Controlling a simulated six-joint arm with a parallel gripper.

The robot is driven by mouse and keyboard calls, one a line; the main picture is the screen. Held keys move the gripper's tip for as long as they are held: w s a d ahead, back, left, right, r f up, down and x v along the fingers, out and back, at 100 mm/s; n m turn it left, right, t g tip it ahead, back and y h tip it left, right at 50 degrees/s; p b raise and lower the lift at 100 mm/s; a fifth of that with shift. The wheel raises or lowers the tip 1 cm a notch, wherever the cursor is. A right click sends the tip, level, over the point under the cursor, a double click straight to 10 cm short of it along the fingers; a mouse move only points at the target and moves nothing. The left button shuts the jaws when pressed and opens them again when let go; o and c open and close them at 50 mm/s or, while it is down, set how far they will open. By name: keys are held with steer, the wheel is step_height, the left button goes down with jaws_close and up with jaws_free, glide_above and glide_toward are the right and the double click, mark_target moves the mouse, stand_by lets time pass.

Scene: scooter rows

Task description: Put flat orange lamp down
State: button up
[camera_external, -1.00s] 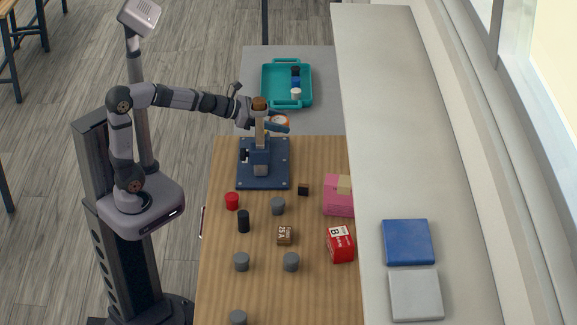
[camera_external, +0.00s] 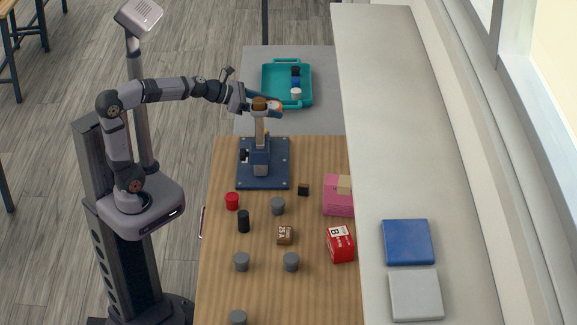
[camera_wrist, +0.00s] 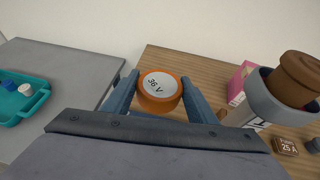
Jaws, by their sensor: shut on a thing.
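The flat orange lamp (camera_wrist: 160,100) is a short orange cylinder with a pale top marked "36 V". My gripper (camera_wrist: 160,90) is shut on it, one blue finger on each side. In the external view the lamp (camera_external: 274,106) shows partly between the fingers of my gripper (camera_external: 272,104), held above the grey table near its edge with the wooden one. A blue stand (camera_external: 279,180) with an upright post and a brown piece (camera_external: 259,104) on top is just in front. The brown piece (camera_wrist: 298,78) sits in a grey holder at right in the wrist view.
A teal tray (camera_external: 308,75) with several small cylinders lies on the grey table (camera_external: 328,120). The wooden table (camera_external: 215,290) holds grey cylinders, a red cylinder (camera_external: 232,201), a black cylinder (camera_external: 243,221), a brown box (camera_external: 285,235), a red box (camera_external: 340,244) and a pink box (camera_external: 338,205).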

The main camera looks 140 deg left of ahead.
mark_target(271, 105)
step_height(271, 105, up, 5)
steer(key=shift+r, duration=0.2)
steer(key=w+a+m+t+h+p, duration=0.3)
steer(key=w+m+h+p, duration=0.15)
steer(key=w, duration=0.75)
steer(key=w+a+m+t+h+p, duration=0.2)
steer(key=w+a+m+h+p, duration=0.25)
steer(key=w, duration=0.85)
steer(key=f, duration=0.7)
steer(key=f+p, duration=0.1)
steer(key=f, duration=0.7)
steer(key=d+f, duration=0.1)
steer(key=f, duration=0.6)
steer(key=shift+s+f, duration=0.15)
steer(key=shift+f, duration=0.2)
steer(key=o, duration=1.1)
steer(key=shift+r, duration=0.15)
